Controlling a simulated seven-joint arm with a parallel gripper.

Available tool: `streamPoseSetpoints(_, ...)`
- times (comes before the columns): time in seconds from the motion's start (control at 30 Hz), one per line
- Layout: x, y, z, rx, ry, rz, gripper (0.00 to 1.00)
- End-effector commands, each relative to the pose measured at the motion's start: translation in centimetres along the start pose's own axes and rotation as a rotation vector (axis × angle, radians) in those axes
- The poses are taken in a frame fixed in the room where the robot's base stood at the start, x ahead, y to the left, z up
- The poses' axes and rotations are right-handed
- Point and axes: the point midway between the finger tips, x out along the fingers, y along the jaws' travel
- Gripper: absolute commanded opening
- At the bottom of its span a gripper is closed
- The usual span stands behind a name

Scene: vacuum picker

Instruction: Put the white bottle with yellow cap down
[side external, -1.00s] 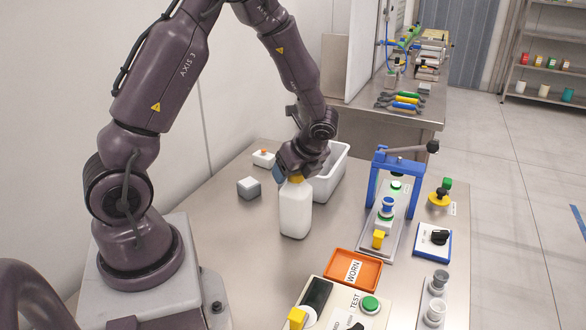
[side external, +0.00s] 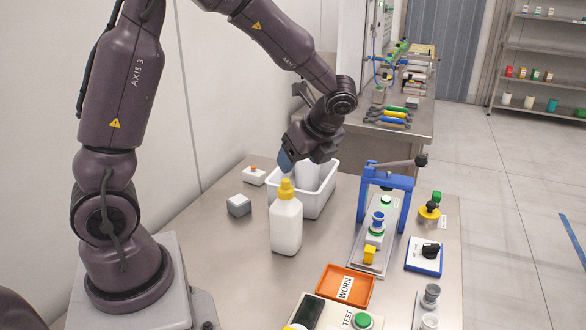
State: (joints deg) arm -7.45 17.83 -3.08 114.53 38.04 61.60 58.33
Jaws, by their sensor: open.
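The white bottle with a yellow cap (side external: 286,222) stands upright on the steel table, in front of the white bin. My gripper (side external: 285,168) is just above and behind the yellow cap, tilted down. It is open and looks clear of the bottle, though its fingertips are partly hidden behind the cap.
The white bin (side external: 331,186) behind the bottle holds something pale. A grey block (side external: 239,205) and a small white box with an orange button (side external: 254,176) lie to the left. An orange WORN tray (side external: 345,287), a TEST box (side external: 335,312) and a blue press frame (side external: 390,180) stand to the right.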

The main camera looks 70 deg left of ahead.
Motion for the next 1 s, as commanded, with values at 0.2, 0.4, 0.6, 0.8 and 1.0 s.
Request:
streamPoseSetpoints(0.2,-2.8,1.4,0.3,-0.135,0.057,-0.037,0.66)
streamPoseSetpoints(0.4,-7.8,6.5,0.6,-0.593,0.297,-0.108,0.66)
streamPoseSetpoints(0.6,-11.4,12.2,-0.2,-1.05,0.619,-0.089,0.66)
streamPoseSetpoints(0.8,-12.9,15.4,-1.1,-1.318,0.854,-0.009,0.66)
streamPoseSetpoints(1.0,-13.2,16.2,-1.4,-1.389,0.92,0.03,0.66)
